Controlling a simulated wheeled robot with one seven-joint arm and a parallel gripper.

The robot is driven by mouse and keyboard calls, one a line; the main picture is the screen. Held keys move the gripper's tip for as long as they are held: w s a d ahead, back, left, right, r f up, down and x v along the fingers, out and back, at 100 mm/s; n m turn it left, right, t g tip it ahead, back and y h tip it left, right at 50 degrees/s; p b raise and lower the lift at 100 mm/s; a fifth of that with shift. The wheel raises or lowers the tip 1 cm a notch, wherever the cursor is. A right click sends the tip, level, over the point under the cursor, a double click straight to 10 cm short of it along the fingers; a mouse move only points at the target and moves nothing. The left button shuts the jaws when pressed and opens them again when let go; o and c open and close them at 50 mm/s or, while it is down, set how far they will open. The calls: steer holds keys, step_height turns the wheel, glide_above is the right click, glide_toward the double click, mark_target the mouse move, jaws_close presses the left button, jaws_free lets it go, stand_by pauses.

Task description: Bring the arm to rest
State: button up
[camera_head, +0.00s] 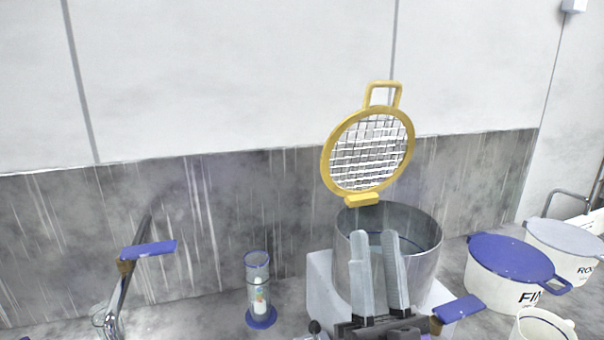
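My gripper (375,238) is at the bottom, right of centre, with its two grey fingers pointing up and away. The fingers stand apart with a gap between them, and I see nothing held in it. They overlap the front of a round metal vessel (425,262) in the picture; I cannot tell how far apart they are in depth. A yellow-rimmed mesh lid (325,165) stands raised above the back of the vessel. The rest of my arm is mostly below the frame.
A blue-lidded white pot (495,291) and a grey-lidded white pot (575,262) stand at right, near a white cup (530,328). A blue-capped sand timer (260,290) stands left of the vessel. Blue-handled levers rise at left (148,249) and right (458,314). A wall closes the back.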

steer(key=s+d+f+n+g+y, duration=0.2)
steer(key=s+d+f+n+g, duration=0.15)
steer(key=s+f, duration=0.45)
steer(key=s+d+f+n+g+y, duration=0.15)
steer(key=s+f+n+g, duration=0.35)
steer(key=f, duration=0.6)
steer(key=s+d+f+m+g+h, duration=0.2)
steer(key=s+f, duration=0.2)
steer(key=s, duration=0.6)
steer(key=s+d+f+m+g+h, duration=0.3)
steer(key=s+f, duration=0.2)
steer(key=s, duration=0.5)
steer(key=shift+s+d+f, duration=0.3)
steer(key=shift+s, duration=0.1)
